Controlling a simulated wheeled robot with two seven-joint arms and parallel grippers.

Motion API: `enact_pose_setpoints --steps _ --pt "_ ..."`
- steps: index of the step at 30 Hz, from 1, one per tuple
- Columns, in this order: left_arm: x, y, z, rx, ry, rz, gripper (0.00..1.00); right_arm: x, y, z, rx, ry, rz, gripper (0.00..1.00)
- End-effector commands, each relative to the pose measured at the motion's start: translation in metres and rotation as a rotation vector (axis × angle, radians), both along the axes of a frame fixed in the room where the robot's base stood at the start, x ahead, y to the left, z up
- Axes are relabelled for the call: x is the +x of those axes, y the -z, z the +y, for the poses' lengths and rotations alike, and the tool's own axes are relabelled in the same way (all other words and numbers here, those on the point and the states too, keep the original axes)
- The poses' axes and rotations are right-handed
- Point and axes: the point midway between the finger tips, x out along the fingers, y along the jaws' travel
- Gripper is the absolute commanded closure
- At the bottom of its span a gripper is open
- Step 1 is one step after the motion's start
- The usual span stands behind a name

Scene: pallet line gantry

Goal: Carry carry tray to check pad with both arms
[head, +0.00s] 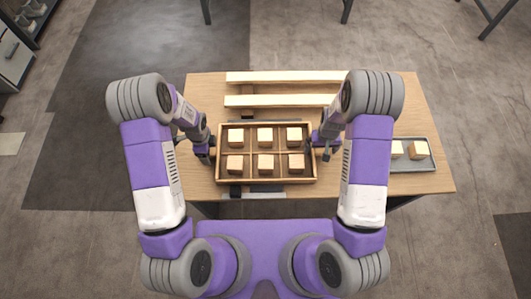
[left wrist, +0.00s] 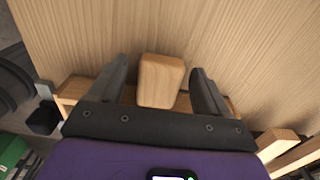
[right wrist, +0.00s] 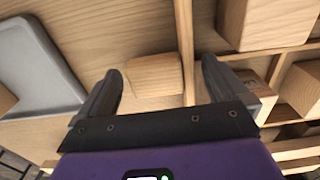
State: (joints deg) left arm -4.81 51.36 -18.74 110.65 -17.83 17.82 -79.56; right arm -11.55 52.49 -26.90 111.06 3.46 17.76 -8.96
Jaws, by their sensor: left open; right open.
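The carry tray (head: 219,165) is a light wooden box with compartments, holding several pale wooden cubes, in the middle of the table. My left gripper (head: 208,152) is open at its left side. In the left wrist view its fingers (left wrist: 160,68) stand on both sides of a wooden block-like handle (left wrist: 161,80), with gaps. My right gripper (head: 320,149) is open at the tray's right side. In the right wrist view its fingers (right wrist: 161,70) stand around a similar handle (right wrist: 153,76). A dark flat strip (head: 240,190) shows at the tray's front edge; I cannot tell whether it is the check pad.
Two long wooden bars (head: 285,77) lie behind the tray on the wooden table (head: 425,120). A grey shallow tray (head: 415,165) with pale cubes lies at the right. The table's right back corner is clear.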

Motion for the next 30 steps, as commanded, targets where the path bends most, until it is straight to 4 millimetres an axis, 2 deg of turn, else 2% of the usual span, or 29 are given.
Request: enact_pose_setpoints --steps 6,20,21,30 --pt "0.0000 0.0000 0.0001 0.000 -0.001 0.000 0.22 0.0002 -0.0001 0.0000 0.000 0.000 0.000 0.00" --pt "-0.0001 -0.0001 -0.0001 0.000 0.000 0.000 0.93 0.0001 -0.0002 -0.0005 0.000 0.001 0.000 0.70" --pt "-0.0001 -0.0001 -0.0001 0.000 0.000 0.000 0.96 0.0001 -0.0002 -0.0005 0.000 0.001 0.000 0.72" --pt "0.0004 -0.0020 -0.0001 0.000 0.000 -0.001 0.96 0.0005 -0.0021 -0.0008 -0.001 0.001 -0.001 0.73"
